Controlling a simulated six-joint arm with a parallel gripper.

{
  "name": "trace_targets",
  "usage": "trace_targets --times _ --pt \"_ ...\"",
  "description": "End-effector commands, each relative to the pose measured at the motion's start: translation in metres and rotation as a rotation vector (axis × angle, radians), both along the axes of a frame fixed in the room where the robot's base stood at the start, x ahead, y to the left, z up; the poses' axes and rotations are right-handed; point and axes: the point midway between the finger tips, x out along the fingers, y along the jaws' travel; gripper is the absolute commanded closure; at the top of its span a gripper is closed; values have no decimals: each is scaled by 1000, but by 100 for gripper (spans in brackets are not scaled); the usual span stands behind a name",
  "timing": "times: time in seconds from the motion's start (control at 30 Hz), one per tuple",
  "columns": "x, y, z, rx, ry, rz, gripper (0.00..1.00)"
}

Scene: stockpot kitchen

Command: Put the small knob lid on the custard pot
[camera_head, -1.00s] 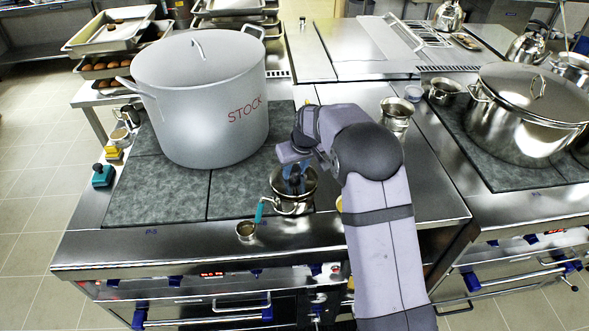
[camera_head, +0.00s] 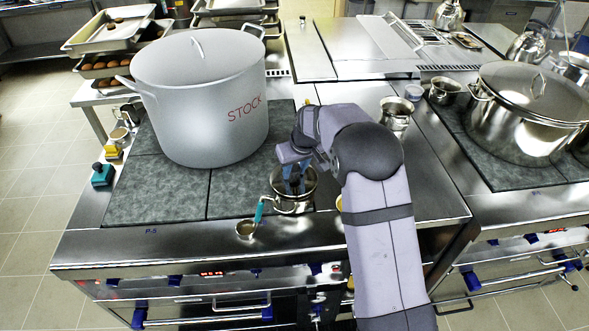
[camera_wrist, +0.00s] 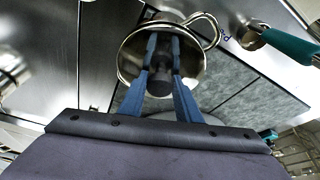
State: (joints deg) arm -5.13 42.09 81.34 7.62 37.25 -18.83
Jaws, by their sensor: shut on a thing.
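The small metal pot with a looped side handle, which I take as the custard pot (camera_head: 293,206), stands at the front right of the left cooktop. It also shows in the wrist view (camera_wrist: 203,18). My gripper (camera_head: 294,186) is directly above it, pointing down. In the wrist view my blue fingers (camera_wrist: 160,70) are shut on the dark knob (camera_wrist: 155,86) of the small knob lid. The lid's disc is hard to tell from the shiny pot, so I cannot tell whether it rests on the rim or sits slightly above it.
A teal-handled ladle (camera_head: 245,229) lies just left of the small pot, close to its handle. A large stockpot (camera_head: 195,110) stands behind to the left. A metal jug (camera_head: 396,112) stands to the right behind my arm. The cooktop's front left is clear.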

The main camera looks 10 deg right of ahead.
Motion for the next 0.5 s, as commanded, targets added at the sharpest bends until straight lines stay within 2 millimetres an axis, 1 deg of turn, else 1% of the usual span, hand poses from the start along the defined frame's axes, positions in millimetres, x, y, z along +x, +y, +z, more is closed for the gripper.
trace_targets --times 0.23,0.5 --pt "0 0 0 0 -1 0 84" --pt "0 0 -5 0 -1 0 84"
